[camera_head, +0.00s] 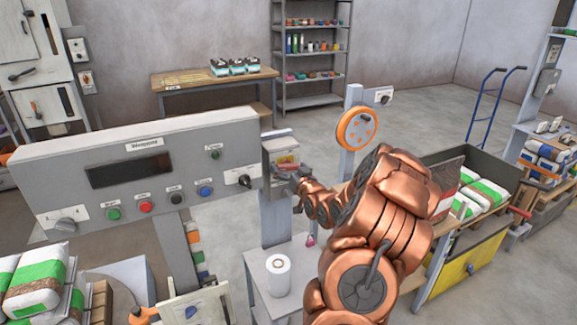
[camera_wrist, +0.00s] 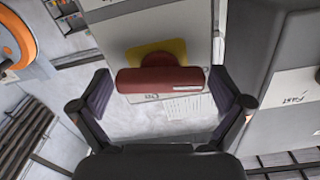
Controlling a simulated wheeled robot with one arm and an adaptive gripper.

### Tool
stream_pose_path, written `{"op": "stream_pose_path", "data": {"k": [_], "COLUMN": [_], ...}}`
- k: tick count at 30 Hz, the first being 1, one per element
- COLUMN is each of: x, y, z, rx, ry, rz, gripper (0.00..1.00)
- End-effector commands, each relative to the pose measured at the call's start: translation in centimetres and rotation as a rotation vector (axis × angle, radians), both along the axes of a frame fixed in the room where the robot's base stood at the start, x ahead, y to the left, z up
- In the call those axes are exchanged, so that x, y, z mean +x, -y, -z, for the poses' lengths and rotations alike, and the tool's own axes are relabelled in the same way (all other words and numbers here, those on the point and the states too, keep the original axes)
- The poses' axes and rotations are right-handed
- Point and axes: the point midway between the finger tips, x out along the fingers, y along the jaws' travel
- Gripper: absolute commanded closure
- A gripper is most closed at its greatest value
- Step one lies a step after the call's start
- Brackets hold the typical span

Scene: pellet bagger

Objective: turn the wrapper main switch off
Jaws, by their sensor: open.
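A red switch handle (camera_wrist: 165,79) on a yellow plate (camera_wrist: 178,50) sits on the front of a pale grey box. In the wrist view the handle lies crosswise between the fingers, with a gap at each end. My gripper (camera_wrist: 162,95) is open around it and holds nothing. In the head view the box (camera_head: 281,145) is on a post right of the large panel, and my gripper (camera_head: 285,178) is at its front. The arm and gripper partly hide the handle there. I cannot read a wrapper label on the box.
The large grey panel (camera_head: 60,170) with buttons and knobs stands close left of the gripper. A small table (camera_head: 262,262) with a white roll (camera_head: 278,275) is below. An orange handwheel (camera_head: 357,128) is just right of the box. A bin of bags (camera_head: 460,150) stands farther right.

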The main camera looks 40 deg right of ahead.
Motion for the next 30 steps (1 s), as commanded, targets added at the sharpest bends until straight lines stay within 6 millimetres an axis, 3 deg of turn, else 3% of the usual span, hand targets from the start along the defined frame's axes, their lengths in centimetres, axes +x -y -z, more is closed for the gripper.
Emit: {"op": "stream_pose_path", "data": {"k": [9, 23, 30], "x": [0.14, 0.12, 0.13], "y": [0.07, 0.09, 0.09], "z": [0.00, -0.01, 0.16], "rx": [0.001, 0.001, -0.012], "ry": [0.000, 0.000, -0.003], "rz": [0.001, 0.001, 0.000], "gripper": [0.00, 0.47, 0.47]}}
